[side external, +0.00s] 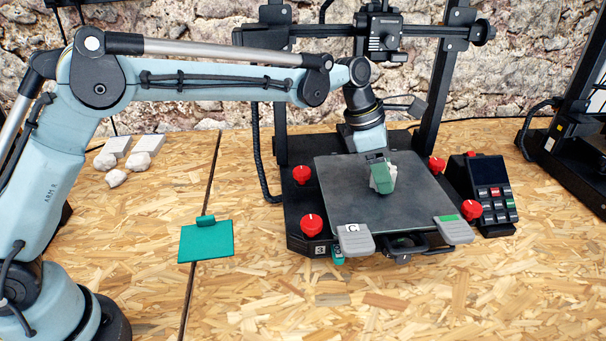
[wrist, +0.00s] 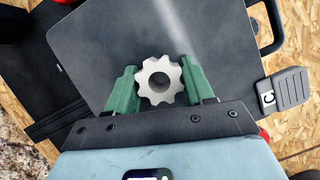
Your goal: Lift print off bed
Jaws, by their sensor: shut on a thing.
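The print is a pale grey, gear-shaped piece (wrist: 160,80) with rounded teeth and a small centre hole. It also shows in the side external view (side external: 393,171), mostly hidden behind a green finger. My gripper (side external: 382,180) reaches down over the middle of the dark printer bed (side external: 345,208). In the wrist view its two green fingers (wrist: 160,88) are closed on the print from both sides. The bed is flat and dark grey. I cannot tell whether the print touches the bed or is just above it.
Red knobs (side external: 312,224) sit at the bed's corners. Grey clips (side external: 356,240) are at its front edge. Printer uprights (side external: 433,75) stand behind. A control box (side external: 483,190) is at right. A green plate (side external: 206,241) lies at left, with pale lumps (side external: 117,178) farther back. The front table is clear.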

